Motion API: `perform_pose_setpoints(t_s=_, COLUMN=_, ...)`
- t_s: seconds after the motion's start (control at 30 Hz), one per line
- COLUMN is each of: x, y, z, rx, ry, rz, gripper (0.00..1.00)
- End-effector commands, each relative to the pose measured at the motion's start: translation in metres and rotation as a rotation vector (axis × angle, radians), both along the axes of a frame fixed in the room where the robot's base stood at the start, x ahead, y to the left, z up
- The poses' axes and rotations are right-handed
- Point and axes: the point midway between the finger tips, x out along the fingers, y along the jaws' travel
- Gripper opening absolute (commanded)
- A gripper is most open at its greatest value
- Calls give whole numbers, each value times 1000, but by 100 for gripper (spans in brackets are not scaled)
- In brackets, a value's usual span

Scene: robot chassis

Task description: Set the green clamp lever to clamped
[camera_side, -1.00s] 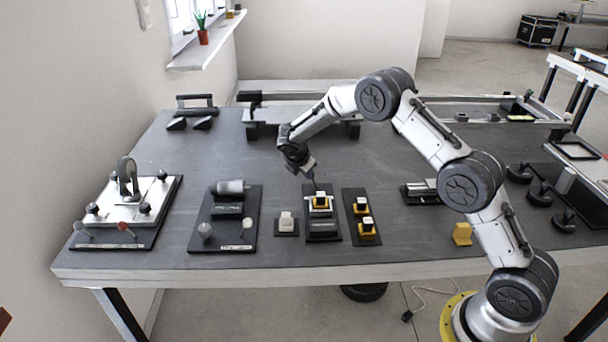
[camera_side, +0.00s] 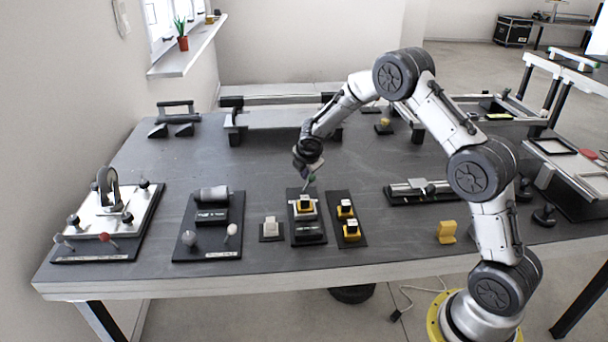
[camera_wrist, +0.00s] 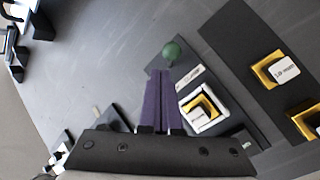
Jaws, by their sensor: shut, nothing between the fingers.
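The green ball knob (camera_wrist: 171,51) of the clamp lever shows in the wrist view just beyond my fingertips, beside the fixture. In the side view the green knob (camera_side: 312,177) is a small spot at the back of the fixture plate, right below my gripper (camera_side: 307,168). My gripper's purple fingers (camera_wrist: 163,73) are together and empty. They point at the knob; I cannot tell whether they touch it. The lever's arm is largely hidden by the fingers. The fixture (camera_side: 308,229) holds a yellow and white block (camera_wrist: 201,108) in a pale seat.
A dark plate with two yellow, white-topped blocks (camera_wrist: 285,71) lies just right of the fixture. A plate with a cylinder and knobs (camera_side: 210,218) is further left.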

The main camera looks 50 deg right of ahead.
Motion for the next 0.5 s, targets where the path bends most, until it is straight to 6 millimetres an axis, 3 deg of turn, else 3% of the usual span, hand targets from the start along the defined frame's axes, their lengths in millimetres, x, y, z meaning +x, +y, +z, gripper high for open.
perform_pose_setpoints(t_s=0.5, x=0, y=0, z=10, rx=-1, ry=1, rz=2, gripper=0)
